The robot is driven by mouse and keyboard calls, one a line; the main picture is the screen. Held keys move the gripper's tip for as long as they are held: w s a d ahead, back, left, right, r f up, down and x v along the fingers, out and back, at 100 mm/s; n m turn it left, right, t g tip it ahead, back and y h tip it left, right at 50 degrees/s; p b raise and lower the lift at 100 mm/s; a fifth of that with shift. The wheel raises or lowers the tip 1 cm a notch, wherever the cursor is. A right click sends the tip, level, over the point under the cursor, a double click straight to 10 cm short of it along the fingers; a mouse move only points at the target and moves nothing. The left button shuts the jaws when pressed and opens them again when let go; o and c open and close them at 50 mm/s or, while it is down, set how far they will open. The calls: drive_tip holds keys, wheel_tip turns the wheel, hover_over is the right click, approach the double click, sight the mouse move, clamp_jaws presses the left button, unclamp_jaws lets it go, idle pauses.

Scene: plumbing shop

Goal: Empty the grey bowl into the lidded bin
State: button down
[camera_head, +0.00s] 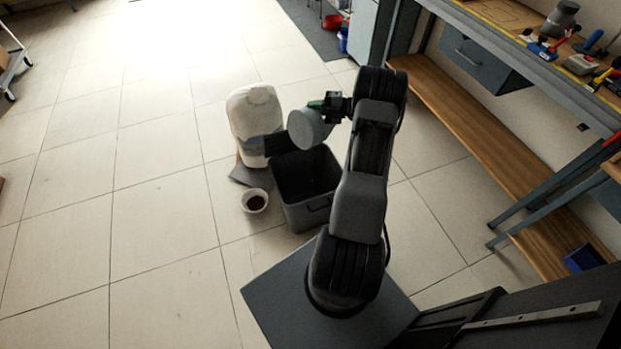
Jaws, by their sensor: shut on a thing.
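The grey bowl (307,129) is held in the air above the bin, tipped onto its side; its inside is hidden from this view. My gripper (326,106) is shut on the bowl at its upper right edge. The dark grey bin (308,215) stands on the floor below the bowl, with its top open. Its inside looks dark, and I cannot tell what lies in it. A dark flap (280,144) shows at the bin's back edge; I cannot tell whether it is the lid.
A large white jug (252,112) stands behind the bin. A flat grey piece (246,176) lies on the floor beside it. A small white bowl (255,200) with dark contents sits left of the bin. A workbench (487,143) runs along the right.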

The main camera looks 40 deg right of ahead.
drive_tip(key=shift+d+r+y, duration=0.15)
drive_tip(key=shift+d+y, duration=0.1)
drive_tip(key=shift+y, duration=0.05)
drive_tip(key=shift+d+f+m+t+y, duration=0.25)
drive_tip(key=shift+d+m, duration=0.1)
drive_tip(key=shift+d, duration=0.15)
drive_tip(key=shift+d+f+m+t+y, duration=0.15)
drive_tip(key=shift+d+m+t, duration=0.1)
drive_tip(key=shift+d+m, duration=0.15)
idle(0.6)
idle(1.0)
drive_tip(key=a, duration=0.1)
drive_tip(key=a+n+g+h+b, duration=0.1)
drive_tip(key=a, duration=0.1)
drive_tip(key=a+n+h+b, duration=0.1)
drive_tip(key=shift+s+a+f+n+g, duration=0.1)
drive_tip(key=shift+a+f+n+g, duration=0.05)
drive_tip(key=shift+f+n+g, duration=0.2)
drive_tip(key=shift+a+r, duration=0.1)
drive_tip(key=shift+r, duration=0.15)
